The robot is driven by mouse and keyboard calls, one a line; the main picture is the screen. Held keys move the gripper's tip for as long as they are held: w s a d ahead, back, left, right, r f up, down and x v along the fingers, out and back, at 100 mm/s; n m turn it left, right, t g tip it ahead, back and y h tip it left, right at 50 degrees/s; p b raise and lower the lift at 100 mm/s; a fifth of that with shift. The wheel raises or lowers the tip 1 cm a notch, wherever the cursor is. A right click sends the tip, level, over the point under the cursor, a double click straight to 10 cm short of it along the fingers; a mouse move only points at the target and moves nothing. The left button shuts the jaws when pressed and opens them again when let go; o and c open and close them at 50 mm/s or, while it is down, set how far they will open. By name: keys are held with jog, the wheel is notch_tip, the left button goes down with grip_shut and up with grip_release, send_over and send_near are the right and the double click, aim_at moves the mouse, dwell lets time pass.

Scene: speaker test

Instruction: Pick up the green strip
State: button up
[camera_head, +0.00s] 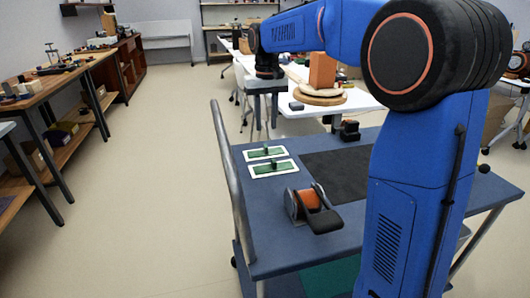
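Two green strips lie on white cards on the blue cart top in the head view. The farther green strip (256,154) lies on the farther white card (284,155). The nearer green strip (263,169) lies on the nearer white card (294,171). Each strip bears a small dark green raised piece near its middle. My blue arm reaches up and left across the view. Its end, with my gripper (268,74), points down beyond and above the cards, apart from both strips. It is small and dark here; its fingers cannot be made out.
A black device with an orange roll (309,201) stands on the cart (262,229) near the strips. A dark mat (337,174) lies to their right. A grey handle rail (229,170) edges the cart's left side. A white table (354,104) behind holds round boards and an orange block (322,71).

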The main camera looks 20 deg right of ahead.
aim_at(266, 146)
jog(key=shift+w+f, duration=0.2)
jog(key=shift+f, duration=4.15)
grip_shut()
